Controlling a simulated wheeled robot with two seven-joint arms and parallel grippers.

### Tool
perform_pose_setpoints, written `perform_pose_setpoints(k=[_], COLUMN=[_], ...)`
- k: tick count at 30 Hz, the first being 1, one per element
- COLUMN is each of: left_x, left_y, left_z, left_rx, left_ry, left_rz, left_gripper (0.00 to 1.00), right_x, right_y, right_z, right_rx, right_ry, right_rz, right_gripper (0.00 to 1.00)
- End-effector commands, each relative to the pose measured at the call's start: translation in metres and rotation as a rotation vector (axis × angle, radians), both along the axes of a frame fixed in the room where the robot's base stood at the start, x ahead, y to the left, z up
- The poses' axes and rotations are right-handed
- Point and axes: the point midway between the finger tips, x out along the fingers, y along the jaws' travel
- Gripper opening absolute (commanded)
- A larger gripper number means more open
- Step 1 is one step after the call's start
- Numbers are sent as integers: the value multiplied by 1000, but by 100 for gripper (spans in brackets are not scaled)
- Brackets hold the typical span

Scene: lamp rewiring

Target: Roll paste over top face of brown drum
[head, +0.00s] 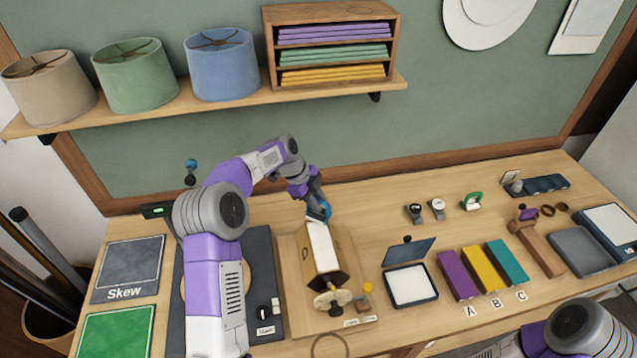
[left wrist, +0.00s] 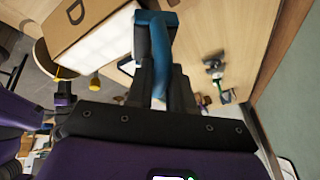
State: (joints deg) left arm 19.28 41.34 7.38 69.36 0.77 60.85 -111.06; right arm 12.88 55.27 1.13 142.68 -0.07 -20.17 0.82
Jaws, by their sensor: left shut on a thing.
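The brown drum (head: 341,272) lies on a wooden board at the middle of the bench. Its upward face is a white strip (head: 323,248), and a round fitting sits at its near end. In the left wrist view the drum's side (left wrist: 72,22) carries a letter like D. My left gripper (head: 318,212) is at the far end of the drum, shut on a blue curved tool handle (left wrist: 157,50). The working end of this tool is mostly hidden, so I cannot tell whether it touches the white face. My right gripper is not in view; only part of that arm shows at bottom right.
An open tray with a white pad (head: 410,286) stands right of the drum, its dark lid raised. Purple, yellow and teal blocks (head: 480,268) stand beyond it. A dark mat (head: 262,262) lies left, partly under my arm. A shelf (head: 200,99) with lampshades hangs above.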

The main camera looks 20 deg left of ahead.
Motion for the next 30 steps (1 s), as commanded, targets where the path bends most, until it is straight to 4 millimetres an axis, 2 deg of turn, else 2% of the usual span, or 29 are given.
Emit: perform_pose_setpoints(k=[18, 30], left_x=[-2, -2], left_y=[3, 3], left_z=[55, 58], left_rx=[-1, 0], left_ry=[3, 3], left_rz=[4, 5], left_gripper=[0, 0], right_x=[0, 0], right_y=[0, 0], right_z=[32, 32], right_rx=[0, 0], right_ry=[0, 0], right_rz=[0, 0], right_gripper=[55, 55])
